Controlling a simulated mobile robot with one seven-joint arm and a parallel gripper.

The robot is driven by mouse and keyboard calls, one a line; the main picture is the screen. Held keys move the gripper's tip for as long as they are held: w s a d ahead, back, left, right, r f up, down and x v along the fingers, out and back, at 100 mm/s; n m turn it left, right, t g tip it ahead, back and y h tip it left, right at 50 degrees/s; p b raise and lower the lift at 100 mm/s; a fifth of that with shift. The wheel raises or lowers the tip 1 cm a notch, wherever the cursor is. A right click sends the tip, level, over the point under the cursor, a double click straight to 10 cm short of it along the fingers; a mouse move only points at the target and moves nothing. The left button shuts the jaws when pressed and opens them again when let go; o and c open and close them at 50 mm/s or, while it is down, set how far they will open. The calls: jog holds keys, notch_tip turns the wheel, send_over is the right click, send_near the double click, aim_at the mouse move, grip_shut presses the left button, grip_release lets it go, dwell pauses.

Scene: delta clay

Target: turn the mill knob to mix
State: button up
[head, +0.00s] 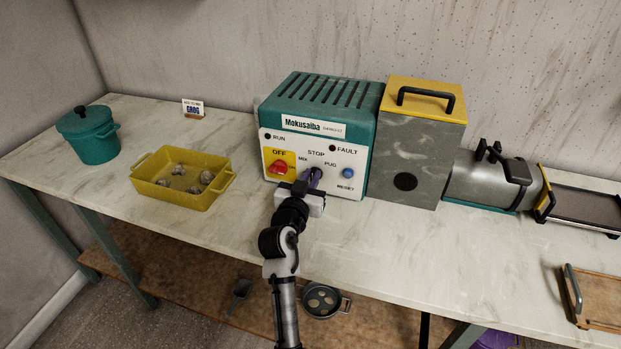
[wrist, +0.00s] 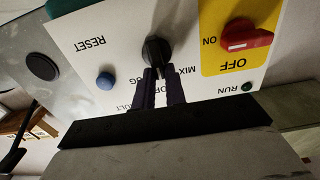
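The mill (head: 330,100) is a teal machine with a white front panel, labelled Mokusaiba. Its black knob (wrist: 156,50) sits among the MIX, STOP and PUG labels, and the wrist view shows it upside down. My gripper (head: 312,178) is in front of the panel, with its purple fingers at the knob. In the wrist view my gripper (wrist: 160,78) has its fingertips close together on both sides of the knob's narrow grip. The fingers hide part of the knob and labels, so its exact setting is unclear. The red switch (wrist: 246,38) points toward ON.
A blue RESET button (head: 348,173) is right of the knob. The RUN lamp (head: 267,136) and FAULT lamp (head: 332,148) look dark. A yellow tray (head: 150,184) with several lumps and a teal pot (head: 90,138) stand left. A grey, yellow-topped box (head: 425,150) adjoins the mill.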

jog(key=shift+n, duration=0.3)
grip_shut()
jog(key=shift+w+a+f+n+p, duration=0.1)
jog(key=shift+a+n, duration=0.1)
jog(key=shift+n, duration=1)
jog(key=shift+a+f+n+p, duration=0.1)
jog(key=shift+a+n+p, duration=0.05)
jog(key=shift+n, duration=1.05)
jog(key=shift+w+a+n+p, duration=0.1)
jog(key=shift+a+n, duration=0.1)
jog(key=shift+n, duration=1)
